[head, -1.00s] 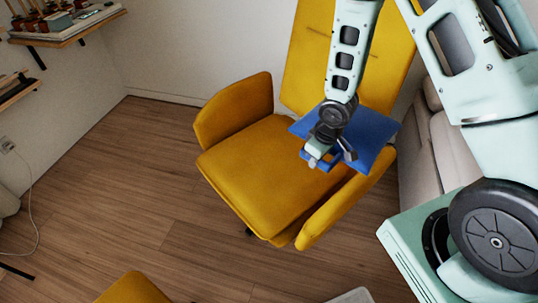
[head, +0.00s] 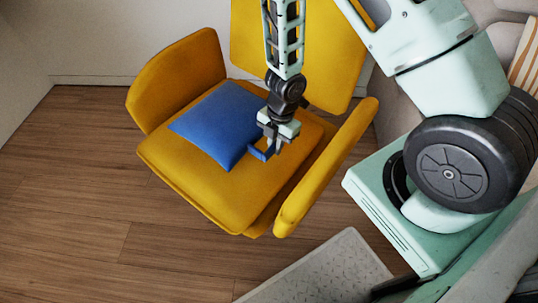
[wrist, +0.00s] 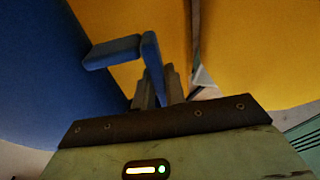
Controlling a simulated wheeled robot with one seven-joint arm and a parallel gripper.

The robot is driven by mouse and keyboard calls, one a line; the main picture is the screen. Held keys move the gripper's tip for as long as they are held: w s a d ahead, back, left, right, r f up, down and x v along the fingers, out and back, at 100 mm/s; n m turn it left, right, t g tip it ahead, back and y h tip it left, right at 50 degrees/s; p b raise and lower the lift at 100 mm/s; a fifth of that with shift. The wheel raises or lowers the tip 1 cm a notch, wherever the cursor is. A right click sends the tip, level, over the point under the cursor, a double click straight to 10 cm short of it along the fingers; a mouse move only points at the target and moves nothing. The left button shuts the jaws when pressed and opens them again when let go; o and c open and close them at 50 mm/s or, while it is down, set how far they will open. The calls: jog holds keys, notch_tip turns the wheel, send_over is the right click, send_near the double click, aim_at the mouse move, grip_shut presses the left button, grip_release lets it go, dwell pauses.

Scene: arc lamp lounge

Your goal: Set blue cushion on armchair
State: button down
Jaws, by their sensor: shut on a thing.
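The blue cushion (head: 212,122) lies roughly flat over the seat of the yellow armchair (head: 180,172), toward its left and middle. Whether its whole underside touches the seat is hard to tell. A blue strap-like handle (head: 258,152) sticks out from its right side. My gripper (head: 268,146) is at that handle, above the seat, and is shut on it. In the wrist view the cushion (wrist: 40,75) fills the left side, and the handle (wrist: 115,52) runs into my gripper's jaws (wrist: 158,90). The yellow chair (wrist: 255,50) fills the background there.
The chair's right armrest (head: 325,170) is close to the right of my gripper, and the backrest (head: 335,60) rises behind it. A light grey patterned surface (head: 325,270) is at the front. Wooden floor (head: 70,190) is open on the left.

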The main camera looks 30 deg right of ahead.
jog(key=shift+f+b, duration=1.4)
jog(key=shift+f, duration=0.85)
jog(key=shift+f, duration=0.2)
jog(key=c, duration=1.5)
grip_release()
jog(key=shift+r, duration=0.1)
jog(key=shift+o, duration=0.2)
